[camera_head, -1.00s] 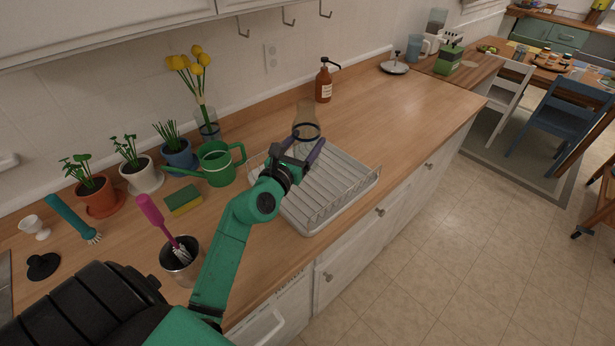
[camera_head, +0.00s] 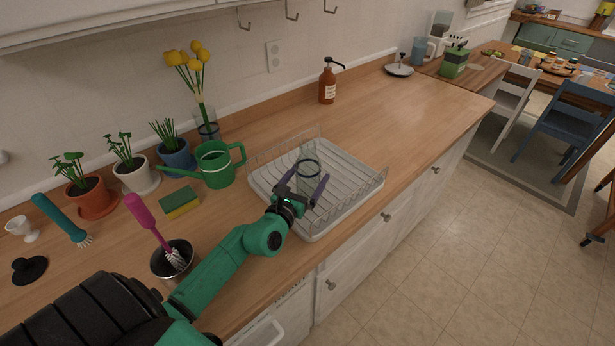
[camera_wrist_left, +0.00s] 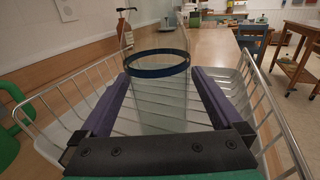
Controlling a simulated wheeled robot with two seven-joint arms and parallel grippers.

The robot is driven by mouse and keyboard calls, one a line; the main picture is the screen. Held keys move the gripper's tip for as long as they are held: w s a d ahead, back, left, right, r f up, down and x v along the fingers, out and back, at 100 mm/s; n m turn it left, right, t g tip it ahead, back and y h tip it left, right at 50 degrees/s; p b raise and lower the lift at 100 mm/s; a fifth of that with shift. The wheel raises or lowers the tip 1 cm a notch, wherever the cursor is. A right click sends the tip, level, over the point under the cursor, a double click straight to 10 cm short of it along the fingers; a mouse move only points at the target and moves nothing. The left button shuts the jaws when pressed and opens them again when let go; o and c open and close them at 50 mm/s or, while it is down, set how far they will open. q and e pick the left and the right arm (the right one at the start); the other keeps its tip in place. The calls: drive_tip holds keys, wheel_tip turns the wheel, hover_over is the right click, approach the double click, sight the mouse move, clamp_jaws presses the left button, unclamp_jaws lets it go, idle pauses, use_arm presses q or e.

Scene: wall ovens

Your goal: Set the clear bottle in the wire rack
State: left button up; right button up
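The clear bottle (camera_head: 309,183) is see-through with a dark ring near its top. It stands roughly upright over the inside of the white wire rack (camera_head: 352,204). My left gripper (camera_head: 310,174) has one purple finger on each side of the bottle and appears shut on it. The wrist view shows the bottle (camera_wrist_left: 160,105) between the fingertips, with the rack's wires (camera_wrist_left: 265,115) on both sides. I cannot tell whether the bottle's base touches the rack floor. My right gripper is not in view.
A green watering can (camera_head: 215,165) stands close to the rack's left side. A sponge (camera_head: 180,203) and a steel cup with a pink brush (camera_head: 172,262) are nearer me. A brown soap bottle (camera_head: 327,86) stands behind. The counter right of the rack is clear.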

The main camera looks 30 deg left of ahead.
use_arm(q)
drive_tip(key=shift+r, duration=0.1)
drive_tip(key=shift+s+r, duration=0.1)
drive_tip(key=s+b, duration=0.1)
drive_tip(key=s, duration=0.6)
drive_tip(key=s+b, duration=0.1)
drive_tip(key=s, duration=0.2)
drive_tip(key=shift+s+d+f+b, duration=0.2)
drive_tip(key=shift+s+d+b, duration=0.1)
drive_tip(key=shift+s+d, duration=0.05)
drive_tip(key=shift+s+r, duration=0.15)
drive_tip(key=shift+s, duration=0.45)
